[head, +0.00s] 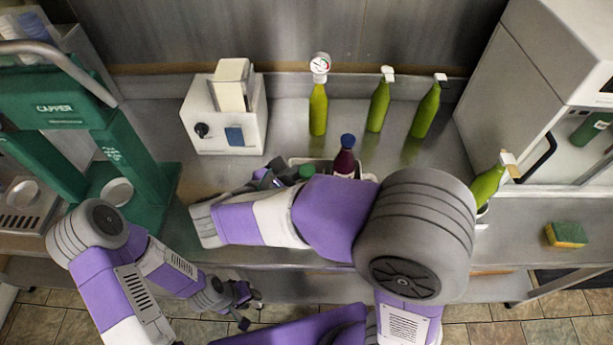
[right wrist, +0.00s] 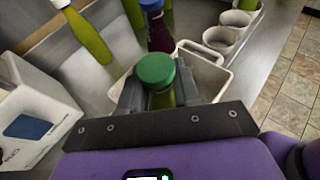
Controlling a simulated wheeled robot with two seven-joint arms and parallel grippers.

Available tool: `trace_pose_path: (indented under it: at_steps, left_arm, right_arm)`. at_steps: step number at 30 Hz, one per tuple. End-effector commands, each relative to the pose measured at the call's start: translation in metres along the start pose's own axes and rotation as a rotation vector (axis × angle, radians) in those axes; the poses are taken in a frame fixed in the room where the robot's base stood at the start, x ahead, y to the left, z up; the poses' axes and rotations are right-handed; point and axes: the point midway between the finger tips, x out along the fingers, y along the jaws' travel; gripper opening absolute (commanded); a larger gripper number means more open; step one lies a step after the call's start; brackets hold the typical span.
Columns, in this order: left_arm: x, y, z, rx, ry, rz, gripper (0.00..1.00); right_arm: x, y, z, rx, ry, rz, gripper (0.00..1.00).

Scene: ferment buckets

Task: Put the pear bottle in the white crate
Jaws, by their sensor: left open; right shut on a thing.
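My right gripper (right wrist: 159,92) is shut on a bottle with a green cap (right wrist: 155,69). Its body is mostly hidden between the fingers, and no label is readable. The cap also shows in the head view (head: 306,171), beside my right arm. The white crate (right wrist: 214,76) lies just beyond the held bottle. In the head view my right arm hides most of the crate. A dark red bottle with a blue cap (head: 344,161) appears to stand inside the crate. I cannot tell whether the held bottle is over the crate or beside it. My left gripper (head: 246,308) is open and empty, low in front of the counter.
Several green bottles stand at the back, one with a gauge (head: 318,108). A tilted green bottle (head: 487,186) stands at the right in a holder. A white machine (head: 225,115), a green capper (head: 135,160), a sponge (head: 566,235) and a white cabinet (head: 525,85) surround the counter.

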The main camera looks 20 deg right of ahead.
Motion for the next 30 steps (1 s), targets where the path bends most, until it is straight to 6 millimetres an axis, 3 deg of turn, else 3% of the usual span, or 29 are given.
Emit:
trace_pose_path:
  at_steps: [4, 5, 9, 20, 23, 30]
  left_arm:
    - [0.0, 0.0, 0.0, 0.0, 0.0, 0.0, 0.43]
    - [0.0, 0.0, 0.0, 0.0, 0.0, 0.0, 0.43]
    - [0.0, 0.0, 0.0, 0.0, 0.0, 0.0, 0.43]
    - [-0.001, 0.0, 0.0, 0.0, 0.0, 0.0, 0.43]
    - [-0.005, 0.002, 0.0, 0.0, 0.0, 0.0, 0.43]
    - [-0.02, 0.008, 0.001, 0.0, 0.0, 0.0, 0.43]
  right_arm:
    - [0.001, 0.0, -0.003, 0.0, -0.002, 0.0, 0.0]
    - [0.001, 0.0, -0.003, -0.001, 0.0, 0.0, 0.37]
    - [0.001, 0.0, -0.003, 0.0, 0.0, 0.0, 0.57]
    - [-0.002, 0.0, 0.001, 0.0, 0.0, 0.001, 0.57]
    - [-0.015, 0.001, 0.002, -0.002, 0.0, 0.003, 0.57]
    - [-0.068, 0.001, 0.003, -0.002, -0.001, 0.004, 0.57]
